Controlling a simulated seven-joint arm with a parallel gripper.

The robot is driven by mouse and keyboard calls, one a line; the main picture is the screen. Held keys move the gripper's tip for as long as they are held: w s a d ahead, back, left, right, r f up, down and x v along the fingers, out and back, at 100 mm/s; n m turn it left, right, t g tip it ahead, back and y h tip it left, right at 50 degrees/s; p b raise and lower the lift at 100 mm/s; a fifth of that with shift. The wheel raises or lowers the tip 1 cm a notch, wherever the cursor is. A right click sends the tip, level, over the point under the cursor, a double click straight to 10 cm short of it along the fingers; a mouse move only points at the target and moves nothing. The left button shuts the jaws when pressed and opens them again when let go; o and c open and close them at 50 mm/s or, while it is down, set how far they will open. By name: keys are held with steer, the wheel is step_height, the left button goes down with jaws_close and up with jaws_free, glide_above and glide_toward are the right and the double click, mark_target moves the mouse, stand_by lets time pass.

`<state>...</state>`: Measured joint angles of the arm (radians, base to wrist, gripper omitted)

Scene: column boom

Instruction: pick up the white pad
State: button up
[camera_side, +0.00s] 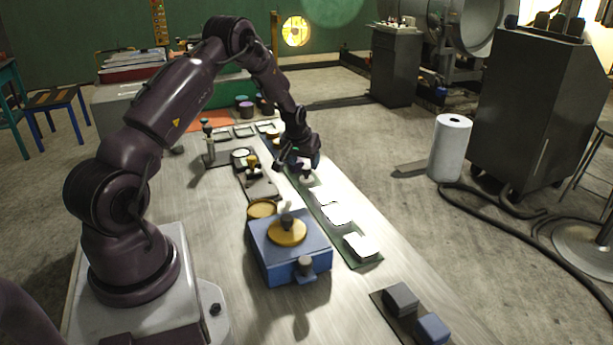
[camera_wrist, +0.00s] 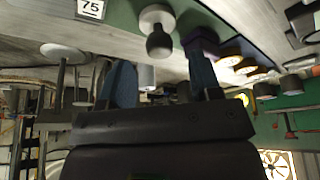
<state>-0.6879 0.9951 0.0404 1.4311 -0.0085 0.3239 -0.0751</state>
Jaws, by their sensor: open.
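The white pad (camera_wrist: 157,14) shows in the wrist view as a pale round disc with a dark knob, on a green strip near the top middle. My gripper (camera_wrist: 162,78) is open, with its two blue-grey fingers apart and nothing held between them. The pad lies beyond the fingertips, apart from them. In the side view my gripper (camera_side: 302,166) hangs low over the far part of the green strip, and the pad is hard to make out there beside the fingers.
A purple pad (camera_wrist: 202,42) sits close right of the white one, with yellow ones beyond. A blue box (camera_side: 290,262) carries a yellow disc with a dark knob. White squares (camera_side: 361,245) lie on the near green strip. Two blocks (camera_side: 402,299) stand at the front right.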

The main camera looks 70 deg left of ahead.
mark_target(306, 167)
steer(key=shift+x, duration=2.95)
steer(key=c, duration=0.7)
